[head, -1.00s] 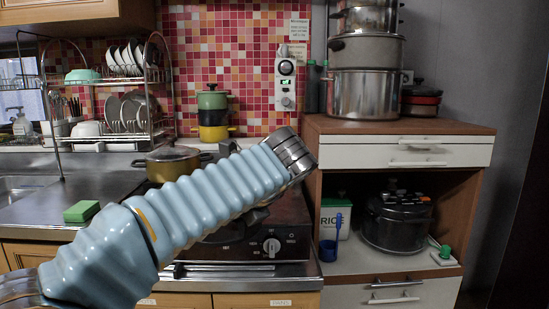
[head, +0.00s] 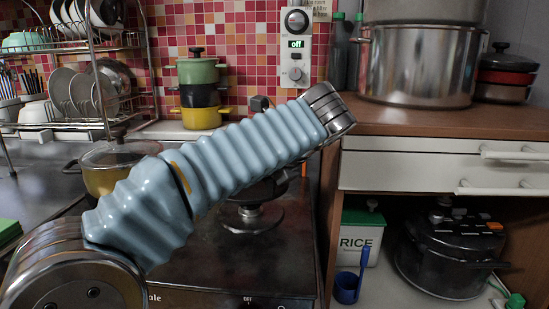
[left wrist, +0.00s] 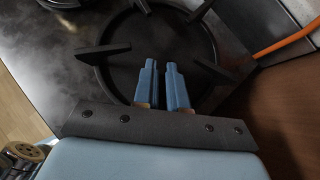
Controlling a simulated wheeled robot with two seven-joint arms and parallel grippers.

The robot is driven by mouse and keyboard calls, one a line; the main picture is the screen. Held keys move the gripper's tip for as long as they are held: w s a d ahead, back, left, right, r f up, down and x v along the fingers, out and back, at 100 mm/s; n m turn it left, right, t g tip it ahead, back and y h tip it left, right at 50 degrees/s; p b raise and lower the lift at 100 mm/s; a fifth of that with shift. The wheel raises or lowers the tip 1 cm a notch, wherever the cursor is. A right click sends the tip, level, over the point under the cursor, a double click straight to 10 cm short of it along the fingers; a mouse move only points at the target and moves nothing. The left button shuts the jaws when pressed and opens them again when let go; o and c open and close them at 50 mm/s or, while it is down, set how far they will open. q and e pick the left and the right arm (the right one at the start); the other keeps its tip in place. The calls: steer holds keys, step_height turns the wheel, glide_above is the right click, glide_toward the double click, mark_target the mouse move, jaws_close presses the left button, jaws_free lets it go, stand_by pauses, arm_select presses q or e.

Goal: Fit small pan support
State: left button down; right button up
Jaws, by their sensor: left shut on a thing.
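A black ring-shaped pan support (left wrist: 103,73) with several prongs fills the middle of the left wrist view. My left gripper (left wrist: 163,75) has two blue fingers close together at the ring, shut on it; the exact contact is hard to see. In the head view, part of the dark support (head: 268,188) shows below my pale blue left arm, above a round metal burner (head: 252,217) on the stove top (head: 275,255). My arm hides the rest of it and my left gripper there. I cannot tell whether the support touches the stove. My right gripper is not in view.
A yellow lidded pot (head: 105,178) stands on the stove's left. Stacked pots (head: 202,90) are behind. A wooden cabinet (head: 440,122) with a big steel pot stands close on the right. An orange hose (left wrist: 285,43) runs near the support's right side.

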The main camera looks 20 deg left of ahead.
mark_target(256, 205)
arm_select(q)
steer(key=shift+w, duration=0.35)
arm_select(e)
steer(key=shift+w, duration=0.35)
arm_select(q)
steer(key=shift+r, duration=0.1)
step_height(256, 205, down, 5)
steer(key=b, duration=0.3)
steer(key=shift+s+f, duration=0.1)
steer(key=shift+f, duration=0.3)
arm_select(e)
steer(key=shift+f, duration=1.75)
arm_select(q)
steer(key=shift+f+b, duration=0.55)
steer(key=shift+f, duration=0.2)
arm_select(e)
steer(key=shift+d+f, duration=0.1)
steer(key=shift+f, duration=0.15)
arm_select(q)
steer(key=shift+r+p, duration=0.15)
steer(key=shift+p, duration=0.45)
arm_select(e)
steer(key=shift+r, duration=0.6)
